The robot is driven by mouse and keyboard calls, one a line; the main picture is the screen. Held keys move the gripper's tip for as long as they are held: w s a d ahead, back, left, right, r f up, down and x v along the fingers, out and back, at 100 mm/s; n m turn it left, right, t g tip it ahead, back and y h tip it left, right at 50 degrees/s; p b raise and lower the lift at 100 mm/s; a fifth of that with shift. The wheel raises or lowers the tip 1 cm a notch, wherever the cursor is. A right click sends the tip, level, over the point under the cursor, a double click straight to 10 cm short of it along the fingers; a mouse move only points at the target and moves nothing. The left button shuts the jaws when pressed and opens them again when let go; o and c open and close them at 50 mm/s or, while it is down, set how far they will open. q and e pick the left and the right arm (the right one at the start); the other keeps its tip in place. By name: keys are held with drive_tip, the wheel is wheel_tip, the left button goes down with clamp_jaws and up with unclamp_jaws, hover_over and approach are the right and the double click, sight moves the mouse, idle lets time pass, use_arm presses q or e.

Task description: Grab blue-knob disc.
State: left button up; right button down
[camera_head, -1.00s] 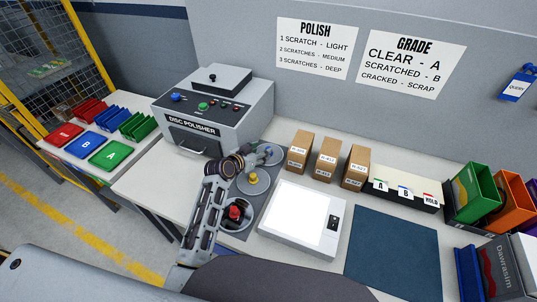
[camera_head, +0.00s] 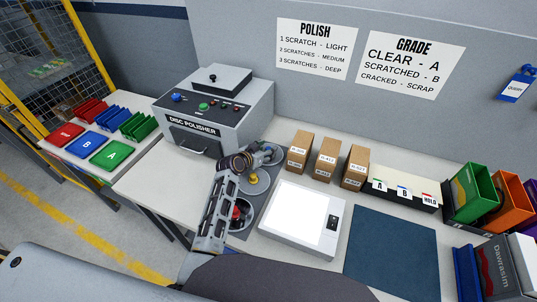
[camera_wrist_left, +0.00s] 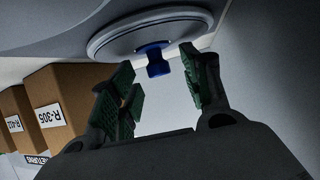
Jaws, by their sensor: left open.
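The blue-knob disc shows in the left wrist view as a round grey disc (camera_wrist_left: 112,40) with a short blue knob (camera_wrist_left: 156,58). My left gripper (camera_wrist_left: 158,70) is open, its green-padded fingers on either side of the knob's line, with a gap between knob and fingers. In the head view my left gripper (camera_head: 266,153) is over the rear disc of the row and hides most of it, including the knob. The yellow-knob disc (camera_head: 254,181) and the red-knob disc (camera_head: 238,212) are nearer, partly behind my left arm. My right gripper is not in view.
The grey disc polisher (camera_head: 212,110) stands behind and left of the discs. Several cardboard boxes (camera_head: 328,160) stand to the right. A white lit panel (camera_head: 297,215) lies right of the discs, with a dark blue mat (camera_head: 392,255) beyond it.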

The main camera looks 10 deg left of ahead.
use_arm(q)
clamp_jaws()
idle(0.3)
drive_tip(key=shift+r, duration=0.1)
wheel_tip(320, 180, up, 28)
drive_tip(key=b, duration=0.1)
idle(0.8)
idle(0.5)
